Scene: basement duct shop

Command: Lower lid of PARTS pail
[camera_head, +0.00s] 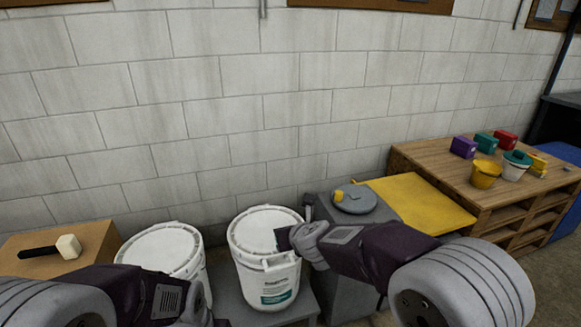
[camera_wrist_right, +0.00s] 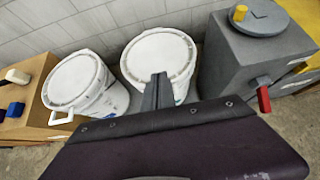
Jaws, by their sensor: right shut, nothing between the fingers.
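Two white pails stand side by side by the wall. The right pail (camera_head: 268,275) has a green label whose wording is too small to read, so I cannot tell which is the PARTS pail. Its round white lid (camera_head: 258,226) looks flat on the rim; it also shows in the right wrist view (camera_wrist_right: 150,52). The left pail's lid (camera_head: 160,247) looks flat too and shows left in the wrist view (camera_wrist_right: 72,80). My right gripper (camera_head: 283,238) is shut and empty over the right pail's lid edge; contact is unclear. My left gripper is mostly hidden at the bottom edge.
A mallet (camera_head: 66,247) lies on a brown box at the left. A grey cabinet (camera_head: 345,250) with a round grey lid stands right of the pails. A wooden bench (camera_head: 430,158) with small bins and boxes is farther right.

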